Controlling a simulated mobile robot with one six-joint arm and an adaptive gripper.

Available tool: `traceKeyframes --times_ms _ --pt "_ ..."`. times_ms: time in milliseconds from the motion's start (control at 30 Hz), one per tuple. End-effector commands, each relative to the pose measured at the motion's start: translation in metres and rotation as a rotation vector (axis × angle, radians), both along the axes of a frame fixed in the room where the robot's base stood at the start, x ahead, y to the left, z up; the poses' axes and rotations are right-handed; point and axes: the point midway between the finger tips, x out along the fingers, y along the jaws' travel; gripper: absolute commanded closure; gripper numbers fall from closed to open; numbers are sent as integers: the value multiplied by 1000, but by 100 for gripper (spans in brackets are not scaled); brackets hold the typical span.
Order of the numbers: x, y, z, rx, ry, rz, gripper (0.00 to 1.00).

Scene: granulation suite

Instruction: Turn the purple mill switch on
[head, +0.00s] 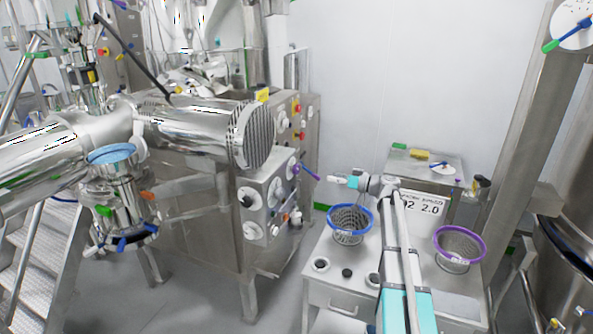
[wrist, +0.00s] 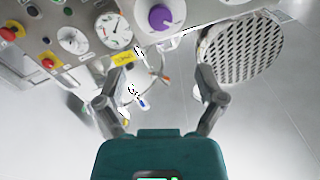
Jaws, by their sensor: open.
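The purple mill switch (head: 308,173) sits on a white round plate on the right side of the machine's control panel. It also shows at the top of the wrist view as a purple knob (wrist: 161,18) on a white disc. My gripper (head: 333,179) is just right of the switch in the head view. In the wrist view my gripper (wrist: 160,76) has its two fingers spread wide with nothing between them. The switch lies beyond the fingertips and apart from them. Which way the switch is set is hard to tell.
The steel panel carries white gauges (head: 275,192) and red emergency buttons (wrist: 12,31) near the switch. A grilled motor end (head: 253,135) juts out above the panel. A steel table with a blue-rimmed basket (head: 351,217) and a purple-rimmed basket (head: 460,243) stands below my arm.

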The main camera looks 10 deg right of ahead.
Motion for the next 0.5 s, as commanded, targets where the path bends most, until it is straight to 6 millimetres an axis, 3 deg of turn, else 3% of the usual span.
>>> traceKeyframes --times_ms 500 --pt "11 16 0 -1 3 3 12"
